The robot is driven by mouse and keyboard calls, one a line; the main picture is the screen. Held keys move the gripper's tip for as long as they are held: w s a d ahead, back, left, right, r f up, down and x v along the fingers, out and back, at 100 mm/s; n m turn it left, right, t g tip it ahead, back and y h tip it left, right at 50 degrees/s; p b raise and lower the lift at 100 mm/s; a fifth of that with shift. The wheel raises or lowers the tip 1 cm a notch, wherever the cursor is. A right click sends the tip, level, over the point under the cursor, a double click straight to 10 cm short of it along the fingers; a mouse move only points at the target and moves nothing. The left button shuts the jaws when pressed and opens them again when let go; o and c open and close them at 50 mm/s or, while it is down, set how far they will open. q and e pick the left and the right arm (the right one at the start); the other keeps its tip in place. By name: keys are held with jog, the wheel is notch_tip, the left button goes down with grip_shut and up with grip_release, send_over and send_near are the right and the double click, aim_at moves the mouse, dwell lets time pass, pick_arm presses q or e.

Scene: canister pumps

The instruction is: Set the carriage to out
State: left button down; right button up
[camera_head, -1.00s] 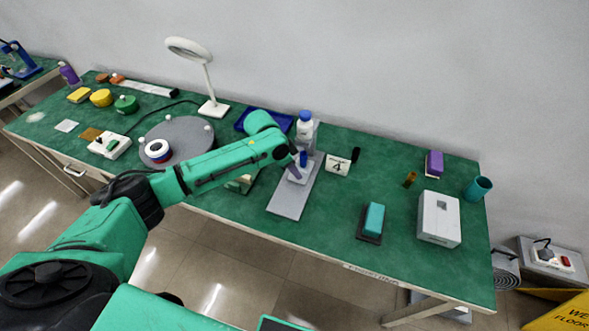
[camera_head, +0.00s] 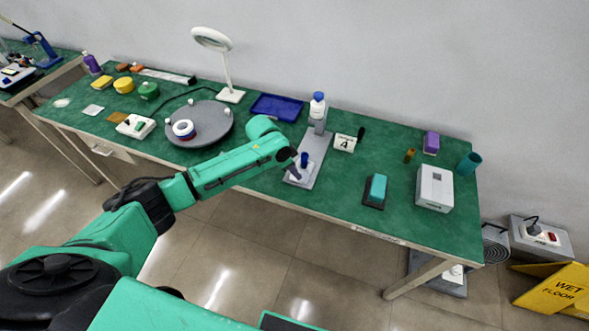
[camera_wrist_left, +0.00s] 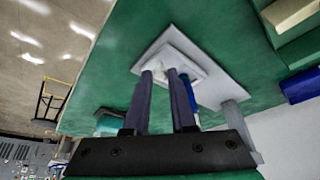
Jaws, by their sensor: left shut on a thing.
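The carriage (camera_head: 292,179) is a pale block on a long grey base plate (camera_head: 317,150), at the plate's near end. A blue upright piece (camera_head: 304,160) stands by it and also shows in the left wrist view (camera_wrist_left: 191,97). A white bottle with a blue cap (camera_head: 317,105) stands at the plate's far end. My left gripper (camera_head: 296,174) is shut on the carriage; in the left wrist view its two dark fingers (camera_wrist_left: 162,76) reach down to the pale block (camera_wrist_left: 172,60). The exact grip is partly hidden. My right gripper is not in view.
A card marked 4 (camera_head: 344,143) stands right of the plate. A teal block on a dark base (camera_head: 376,188) and a white box (camera_head: 435,188) are further right. A grey turntable (camera_head: 210,125) and blue tray (camera_head: 277,107) lie left. The table's front edge is close to the plate.

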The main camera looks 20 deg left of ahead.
pick_arm(q)
jog(key=shift+s+d+f, duration=0.2)
jog(key=shift+s+f, duration=0.05)
jog(key=c, duration=1)
grip_release()
jog(key=shift+o, duration=1.3)
jog(key=shift+w, duration=0.1)
jog(key=shift+w+d, duration=0.1)
jog(key=shift+r, duration=0.2)
jog(key=b+v, duration=0.1)
jog(key=v, duration=1.3)
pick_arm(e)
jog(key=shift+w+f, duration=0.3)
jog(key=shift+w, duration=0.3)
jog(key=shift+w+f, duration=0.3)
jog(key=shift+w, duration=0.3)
pick_arm(q)
jog(key=shift+r, duration=0.1)
